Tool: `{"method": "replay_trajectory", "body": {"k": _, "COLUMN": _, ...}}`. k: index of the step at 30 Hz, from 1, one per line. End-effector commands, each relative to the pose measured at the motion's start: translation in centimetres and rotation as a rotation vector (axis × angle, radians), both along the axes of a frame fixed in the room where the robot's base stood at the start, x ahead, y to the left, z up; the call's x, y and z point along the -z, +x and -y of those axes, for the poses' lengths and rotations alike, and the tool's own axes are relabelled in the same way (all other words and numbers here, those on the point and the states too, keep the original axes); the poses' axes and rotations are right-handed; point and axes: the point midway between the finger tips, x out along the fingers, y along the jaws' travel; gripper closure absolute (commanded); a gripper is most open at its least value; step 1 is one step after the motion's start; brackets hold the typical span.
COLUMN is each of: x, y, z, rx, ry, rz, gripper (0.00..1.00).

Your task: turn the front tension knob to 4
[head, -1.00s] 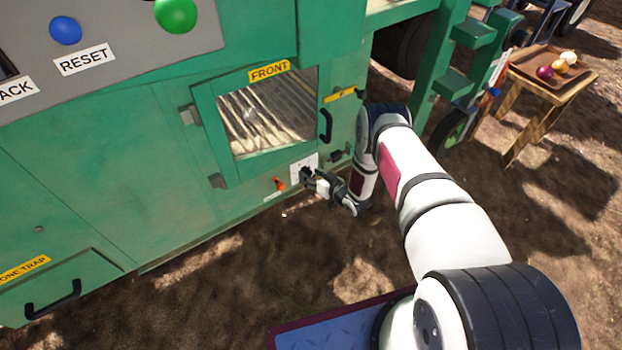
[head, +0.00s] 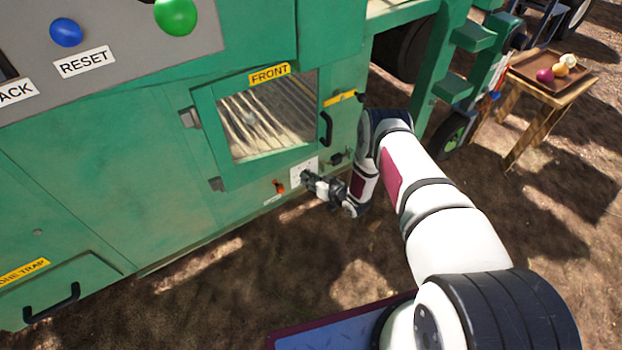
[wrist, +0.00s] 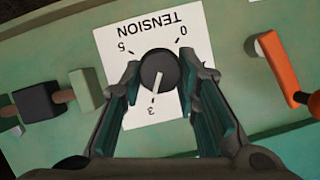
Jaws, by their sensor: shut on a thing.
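The tension knob (wrist: 160,68) is a dark round knob on a white plate (wrist: 115,50) marked TENSION, upside down in the wrist view. The marks 0, 3 and 5 show. Its pale pointer line points down, close to the 3. My gripper (wrist: 159,80) has a finger on each side of the knob and is shut on it. In the head view my gripper (head: 308,180) is at the white plate (head: 299,166), below the window labelled FRONT (head: 269,74). The knob is hidden there by my gripper.
A dark latch (wrist: 38,101) is on the plate's other side. The window door has a black handle (head: 326,129). A wooden table (head: 550,95) with onions stands far right.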

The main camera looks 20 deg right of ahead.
Motion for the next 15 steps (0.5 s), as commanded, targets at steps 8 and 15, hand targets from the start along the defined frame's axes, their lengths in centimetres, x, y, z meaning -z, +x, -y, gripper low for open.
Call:
{"method": "replay_trajectory", "body": {"k": 8, "x": 0.09, "y": 0.05, "z": 0.35, "rx": 0.003, "ry": 0.166, "rz": -0.053, "gripper": 0.99}}
{"method": "replay_trajectory", "body": {"k": 15, "x": 0.26, "y": 0.07, "z": 0.52, "rx": 0.003, "ry": 0.378, "rz": -0.122, "gripper": 0.99}}
